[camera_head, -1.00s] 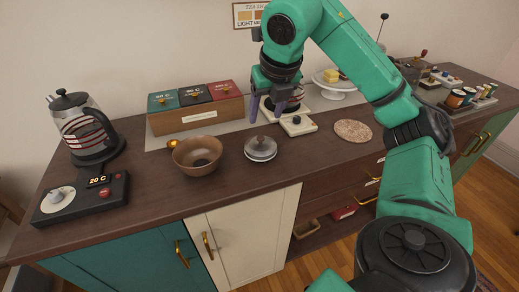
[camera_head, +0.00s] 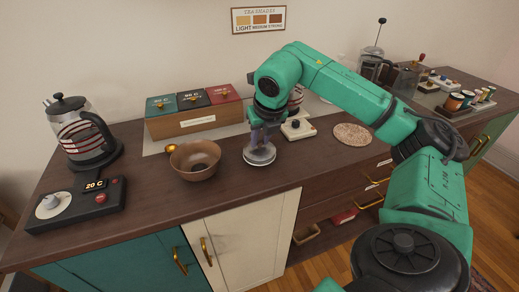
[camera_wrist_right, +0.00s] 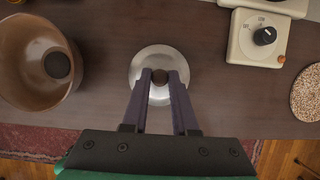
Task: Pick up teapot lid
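The teapot lid (camera_head: 260,158) is a round silver-grey disc with a small dark knob, on the wooden counter right of the brown bowl. It shows in the wrist view as a metal disc (camera_wrist_right: 150,96), its knob between my fingertips. My right gripper (camera_wrist_right: 160,76) is above the lid, its two purple fingers close together with their tips against the knob's sides. In the head view the gripper (camera_head: 262,142) hides part of the lid, which appears flat at counter level. My left gripper is not in view.
The brown bowl (camera_head: 196,162) stands close left of the lid. A cream dial box (camera_head: 298,129) and a round cork mat (camera_head: 352,134) lie right. Tea boxes (camera_head: 194,122) are behind. A kettle (camera_head: 79,131) stands far left. The counter's front edge is near the lid.

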